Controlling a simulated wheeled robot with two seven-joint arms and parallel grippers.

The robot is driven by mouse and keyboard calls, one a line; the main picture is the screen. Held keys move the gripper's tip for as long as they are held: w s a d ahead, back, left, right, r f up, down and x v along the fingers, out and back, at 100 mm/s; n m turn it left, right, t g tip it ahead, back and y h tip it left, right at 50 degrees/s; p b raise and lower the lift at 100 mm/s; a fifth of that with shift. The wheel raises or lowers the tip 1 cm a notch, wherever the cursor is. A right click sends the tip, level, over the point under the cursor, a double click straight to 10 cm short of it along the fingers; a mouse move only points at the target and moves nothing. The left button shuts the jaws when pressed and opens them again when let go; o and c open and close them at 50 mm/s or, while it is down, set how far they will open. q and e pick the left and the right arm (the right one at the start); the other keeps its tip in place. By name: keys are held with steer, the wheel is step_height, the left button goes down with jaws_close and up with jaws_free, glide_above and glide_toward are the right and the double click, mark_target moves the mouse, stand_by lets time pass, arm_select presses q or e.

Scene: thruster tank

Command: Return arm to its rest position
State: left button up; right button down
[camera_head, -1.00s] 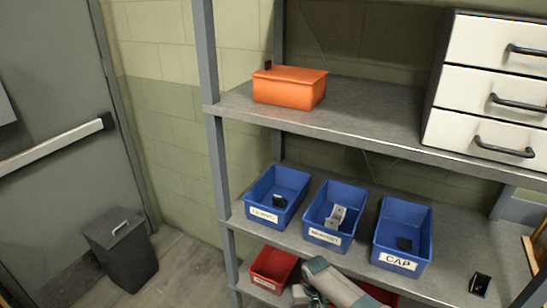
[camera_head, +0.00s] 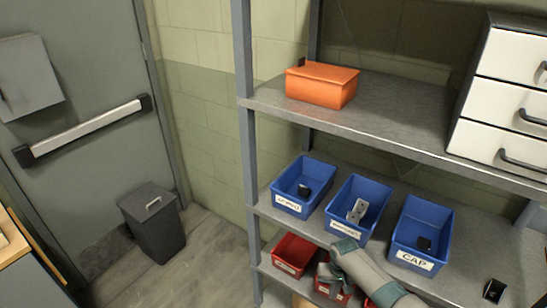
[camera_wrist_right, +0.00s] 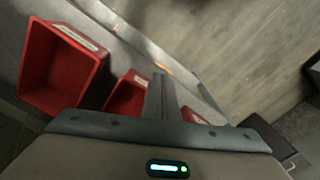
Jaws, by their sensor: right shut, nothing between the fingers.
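My right gripper (camera_head: 330,276) is at the lower shelf level, in front of the red bins and below the blue bins. Its fingers are shut with nothing between them. In the right wrist view the closed fingers (camera_wrist_right: 161,96) point over the row of red bins, close to a middle red bin (camera_wrist_right: 126,97). Whether they touch it cannot be told. My right arm (camera_head: 368,273) comes in from the bottom and hides part of the red bins. My left gripper is not in view.
Blue bins (camera_head: 418,263) with small parts stand on the middle shelf, red bins (camera_head: 293,255) below. An orange box (camera_head: 322,84) and a white drawer unit (camera_head: 498,103) are above. A shelf post (camera_head: 246,140) stands left. Open floor lies by the dark trash bin (camera_head: 154,225).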

steer(key=s+d+f+n+b, duration=0.1)
steer(key=s+f+b, duration=0.3)
steer(key=s+f, duration=0.95)
steer(key=s+d+f+b, duration=0.1)
steer(key=s+f+b, duration=0.4)
steer(key=s+f, duration=0.85)
steer(key=s+d+f+b, duration=0.1)
steer(key=s+f+b, duration=0.1)
steer(key=s+f, duration=0.4)
steer(key=s+d+f+n+b, duration=0.1)
steer(key=s+f, duration=0.5)
steer(key=s, duration=0.7)
steer(key=s+d+f+n+b, duration=0.1)
steer(key=s+f+b, duration=0.3)
steer(key=s, duration=0.6)
step_height(320, 180, down, 3)
steer(key=shift+s+r+t, duration=0.15)
steer(key=shift+t, duration=0.25)
